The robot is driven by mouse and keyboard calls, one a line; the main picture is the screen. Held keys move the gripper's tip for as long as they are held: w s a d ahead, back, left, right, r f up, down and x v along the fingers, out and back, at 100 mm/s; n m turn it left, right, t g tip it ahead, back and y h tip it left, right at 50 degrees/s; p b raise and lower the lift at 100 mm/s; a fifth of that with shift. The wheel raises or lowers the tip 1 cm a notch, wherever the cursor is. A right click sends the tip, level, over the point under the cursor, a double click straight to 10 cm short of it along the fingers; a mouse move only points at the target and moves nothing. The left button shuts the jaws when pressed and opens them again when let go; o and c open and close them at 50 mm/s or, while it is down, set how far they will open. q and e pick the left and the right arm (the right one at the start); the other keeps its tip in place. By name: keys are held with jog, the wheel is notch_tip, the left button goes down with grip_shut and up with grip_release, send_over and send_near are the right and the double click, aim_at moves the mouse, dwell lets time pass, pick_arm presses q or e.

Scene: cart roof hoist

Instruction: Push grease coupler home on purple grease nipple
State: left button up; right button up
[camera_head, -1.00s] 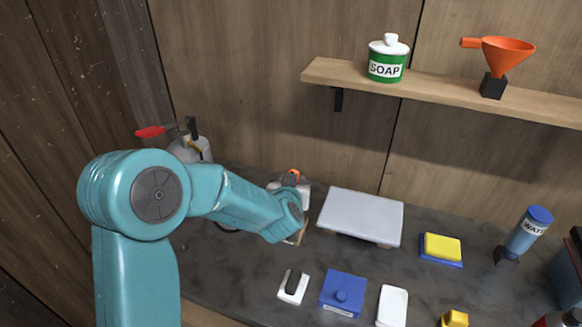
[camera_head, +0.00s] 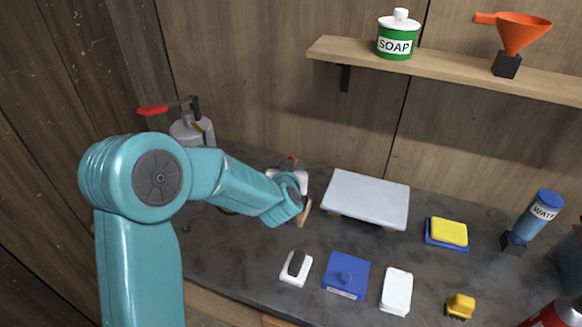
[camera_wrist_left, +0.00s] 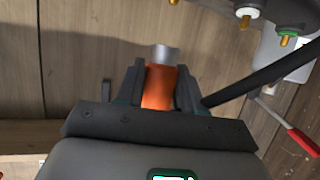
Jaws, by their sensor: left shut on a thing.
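In the left wrist view my left gripper (camera_wrist_left: 160,78) is shut on the orange grease coupler (camera_wrist_left: 158,88), whose grey metal tip (camera_wrist_left: 166,53) points away from the jaws. A dark plate with grease nipples hangs at the upper right, apart from the coupler tip. One nipple there has a white collar (camera_wrist_left: 250,14) and one a green collar (camera_wrist_left: 287,36). Another brass tip shows at the top edge. I see no purple nipple in either view. In the head view my left arm reaches over the counter, and its wrist hides the jaws. My right gripper is not in view.
A dark hose (camera_wrist_left: 255,85) runs right of the jaws towards a grey canister with a red handle (camera_wrist_left: 303,140). The head view shows a counter (camera_head: 235,255) with a raised grey slab (camera_head: 368,196), a blue box (camera_head: 346,277) and a wall shelf (camera_head: 450,70).

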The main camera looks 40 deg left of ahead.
pick_arm(q)
jog(key=shift+f+b, duration=0.6)
jog(key=shift+f, duration=0.5)
jog(key=shift+f+b, duration=1.1)
jog(key=shift+f, duration=0.25)
dwell(0.5)
jog(key=o, duration=1.1)
jog(key=shift+o, duration=0.2)
jog(key=shift+d, duration=0.1)
jog(key=v, duration=1.6)
jog(key=shift+s+r, duration=0.15)
